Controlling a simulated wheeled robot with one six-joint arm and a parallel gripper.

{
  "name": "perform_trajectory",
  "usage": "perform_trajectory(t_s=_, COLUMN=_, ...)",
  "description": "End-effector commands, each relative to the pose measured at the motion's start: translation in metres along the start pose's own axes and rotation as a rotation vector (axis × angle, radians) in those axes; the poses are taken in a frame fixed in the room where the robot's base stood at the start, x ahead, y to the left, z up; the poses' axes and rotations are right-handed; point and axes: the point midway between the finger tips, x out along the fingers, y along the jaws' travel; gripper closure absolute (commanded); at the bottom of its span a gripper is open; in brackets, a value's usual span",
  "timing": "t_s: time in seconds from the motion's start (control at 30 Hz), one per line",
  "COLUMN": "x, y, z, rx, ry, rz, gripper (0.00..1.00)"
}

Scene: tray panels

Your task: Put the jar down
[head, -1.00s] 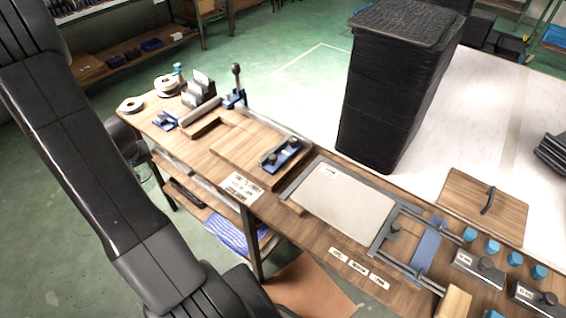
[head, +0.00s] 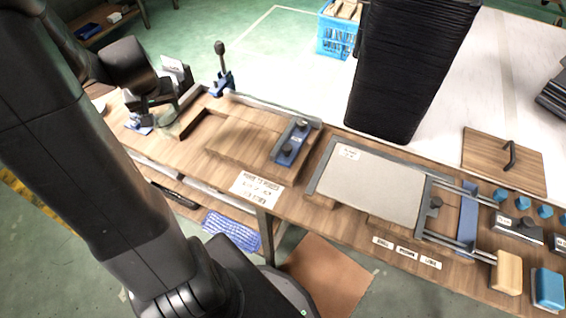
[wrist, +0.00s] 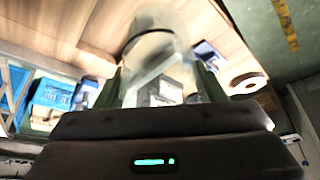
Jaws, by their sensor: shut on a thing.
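In the wrist view a clear, see-through jar (wrist: 158,50) stands out between the two fingers of my gripper (wrist: 160,85). The fingers are shut on its sides. The wooden bench top shows behind and through the jar, blurred. In the head view my dark wrist hangs over the left end of the wooden bench (head: 237,105). There the jar and fingertips are not clearly visible, and I cannot tell whether the jar touches the bench.
A blue clamp with an upright lever (head: 221,80) stands near the bench's back edge. A wooden frame and a blue latch (head: 291,143) lie to its right. A pale panel (head: 368,185) lies further right. A tall black stack (head: 408,75) stands behind. A white roll (wrist: 246,84) shows in the wrist view.

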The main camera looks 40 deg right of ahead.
Motion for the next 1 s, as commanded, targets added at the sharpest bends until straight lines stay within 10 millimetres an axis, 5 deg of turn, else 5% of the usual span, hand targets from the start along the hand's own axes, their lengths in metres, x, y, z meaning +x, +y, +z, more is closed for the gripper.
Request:
perform_trajectory(t_s=0.27, x=0.003, y=0.005, z=0.004, rx=0.01, ry=-0.003, rz=0.004, gripper=0.67)
perform_trajectory(t_s=0.5, x=0.042, y=0.005, z=0.021, rx=0.009, ry=-0.005, rz=0.004, gripper=0.67)
perform_trajectory(t_s=1.0, x=0.091, y=0.005, z=0.041, rx=0.009, ry=-0.001, rz=0.003, gripper=0.67)
